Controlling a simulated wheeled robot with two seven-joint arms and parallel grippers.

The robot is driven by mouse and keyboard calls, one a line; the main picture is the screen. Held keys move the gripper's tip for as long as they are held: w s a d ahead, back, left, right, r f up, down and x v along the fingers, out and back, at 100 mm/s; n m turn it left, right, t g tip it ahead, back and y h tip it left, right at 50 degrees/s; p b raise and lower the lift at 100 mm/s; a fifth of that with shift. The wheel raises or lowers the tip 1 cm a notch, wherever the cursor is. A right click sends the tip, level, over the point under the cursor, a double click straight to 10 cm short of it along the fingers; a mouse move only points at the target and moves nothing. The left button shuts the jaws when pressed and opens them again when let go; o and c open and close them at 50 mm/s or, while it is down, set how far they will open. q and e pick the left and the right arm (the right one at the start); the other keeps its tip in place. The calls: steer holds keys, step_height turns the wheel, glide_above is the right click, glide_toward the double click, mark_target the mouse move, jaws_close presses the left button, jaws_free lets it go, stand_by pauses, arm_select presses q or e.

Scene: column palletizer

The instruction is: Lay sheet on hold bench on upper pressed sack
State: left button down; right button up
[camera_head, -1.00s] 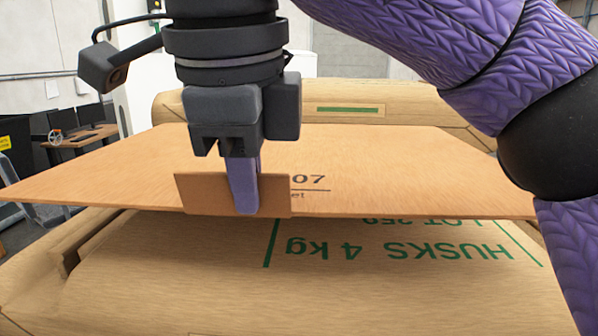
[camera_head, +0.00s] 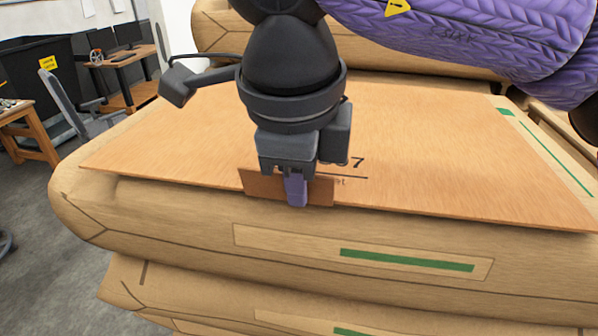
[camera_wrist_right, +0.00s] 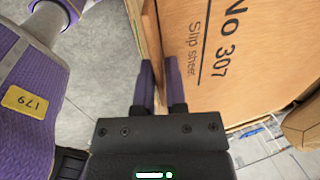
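The slip sheet (camera_head: 430,150) is a thin brown board with dark print, and it lies level over the upper sack (camera_head: 200,213). It covers most of the sack's top; whether it touches all over I cannot tell. My right gripper (camera_head: 297,190) is at the sheet's front edge, shut on its upturned tab (camera_head: 258,186). In the right wrist view the right gripper's fingers (camera_wrist_right: 159,88) have the tab between them, and the printed sheet (camera_wrist_right: 235,75) extends to the right. My left gripper is not in view.
Another sack (camera_head: 130,280) lies under the upper one. More sacks (camera_head: 225,38) stand behind the sheet. A wooden desk (camera_head: 130,88) with monitors and a grey chair (camera_head: 70,105) are at the left. Grey floor (camera_head: 45,225) is open at the front left.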

steer(key=shift+o, duration=1.4)
steer(key=shift+r, duration=0.2)
steer(key=v, duration=1.1)
steer(key=shift+s+r+p, duration=0.2)
steer(key=shift+r+p, duration=0.2)
steer(key=shift+p, duration=0.05)
